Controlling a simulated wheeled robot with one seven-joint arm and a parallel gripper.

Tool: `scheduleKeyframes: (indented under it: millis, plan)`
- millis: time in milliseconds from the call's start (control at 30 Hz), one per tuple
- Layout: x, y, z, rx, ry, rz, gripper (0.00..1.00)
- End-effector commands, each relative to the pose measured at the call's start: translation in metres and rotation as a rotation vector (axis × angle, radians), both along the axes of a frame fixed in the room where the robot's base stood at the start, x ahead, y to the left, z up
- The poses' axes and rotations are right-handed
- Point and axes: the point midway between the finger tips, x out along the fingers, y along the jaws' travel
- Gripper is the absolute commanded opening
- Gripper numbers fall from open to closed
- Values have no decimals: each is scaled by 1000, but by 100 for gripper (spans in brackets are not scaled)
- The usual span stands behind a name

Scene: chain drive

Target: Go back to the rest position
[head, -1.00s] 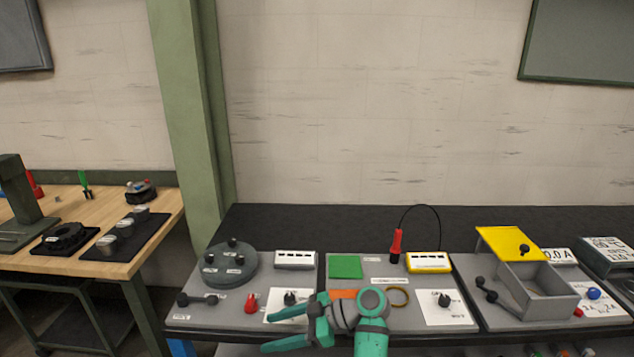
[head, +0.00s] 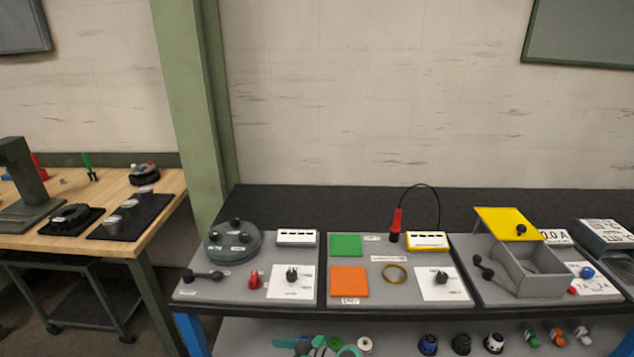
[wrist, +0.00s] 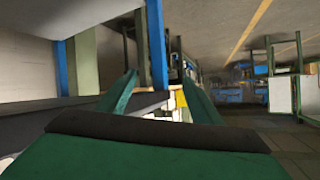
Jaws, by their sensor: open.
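My gripper (wrist: 160,78) is open in the wrist view, its two green fingers spread apart with nothing between them. Beyond the fingers show table legs, a bit of yellow and the room's floor. In the head view, only a small teal part of my arm (head: 290,342) shows at the bottom edge, below the table's front edge. It is clear of the tabletop panels.
The table holds a grey round dial unit (head: 233,240), green (head: 346,244) and orange (head: 348,281) squares, a red probe (head: 395,225) and an open grey box (head: 531,268) with a yellow lid (head: 508,223). Several knobs lie on the shelf below. A wooden bench (head: 160,190) stands left.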

Motion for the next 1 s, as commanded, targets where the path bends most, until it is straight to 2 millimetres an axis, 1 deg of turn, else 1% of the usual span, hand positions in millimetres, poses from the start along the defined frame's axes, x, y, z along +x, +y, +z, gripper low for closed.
scheduleKeyframes:
  millis: [33,200,267,400,500,633,767,867,1000]
  plan:
    - [-12,3,-20,-3,26,-51,59]
    - [-43,-1,-69,-19,86,-242,59]
    - [-56,-4,-84,-27,103,-307,59]
    - [-90,-15,-113,-46,127,-454,59]
    - [-117,-24,-128,-60,135,-553,59]
    - [-154,-39,-141,-79,132,-673,59]
    - [-193,-55,-144,-99,114,-781,59]
    - [-223,-68,-140,-111,91,-856,59]
    - [-265,-85,-125,-125,45,-945,59]
